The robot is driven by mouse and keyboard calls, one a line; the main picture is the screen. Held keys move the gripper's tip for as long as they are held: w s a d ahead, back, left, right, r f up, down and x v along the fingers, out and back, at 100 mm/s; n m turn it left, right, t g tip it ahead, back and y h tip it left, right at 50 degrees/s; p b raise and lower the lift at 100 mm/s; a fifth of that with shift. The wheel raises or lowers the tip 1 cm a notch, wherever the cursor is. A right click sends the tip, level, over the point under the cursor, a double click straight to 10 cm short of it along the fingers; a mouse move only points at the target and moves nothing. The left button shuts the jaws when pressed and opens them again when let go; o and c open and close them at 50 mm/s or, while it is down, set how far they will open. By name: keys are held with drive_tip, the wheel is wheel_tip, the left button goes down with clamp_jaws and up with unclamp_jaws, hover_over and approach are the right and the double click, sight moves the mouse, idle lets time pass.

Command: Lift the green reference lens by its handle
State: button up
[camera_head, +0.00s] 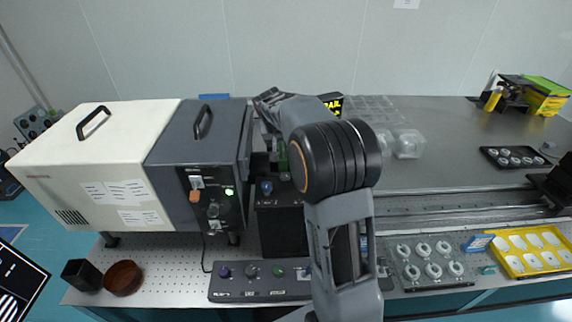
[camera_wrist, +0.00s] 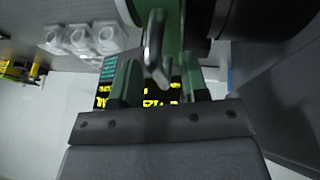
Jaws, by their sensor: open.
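In the wrist view my gripper (camera_wrist: 160,78) is open, with one finger on each side of the picture's middle. A grey curved handle (camera_wrist: 153,45) stands in the gap between the fingers, with no clear sign of contact. Green parts that look like the green reference lens (camera_wrist: 172,20) show behind the handle at the top, partly cut off. In the head view my arm hides most of this spot. Only a sliver of green (camera_head: 283,158) shows beside the dark instrument box, and my fingers are hidden there.
A white and dark grey instrument box (camera_head: 170,165) stands close to the left of my wrist. A black sign with yellow letters (camera_head: 332,101) stands behind. Clear containers (camera_head: 408,143) sit to the right. A panel with coloured knobs (camera_head: 262,283) lies in front.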

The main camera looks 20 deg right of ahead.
drive_tip(key=shift+f, duration=0.15)
drive_tip(key=shift+c, duration=0.4)
clamp_jaws()
drive_tip(key=shift+w, duration=0.1)
idle(0.9)
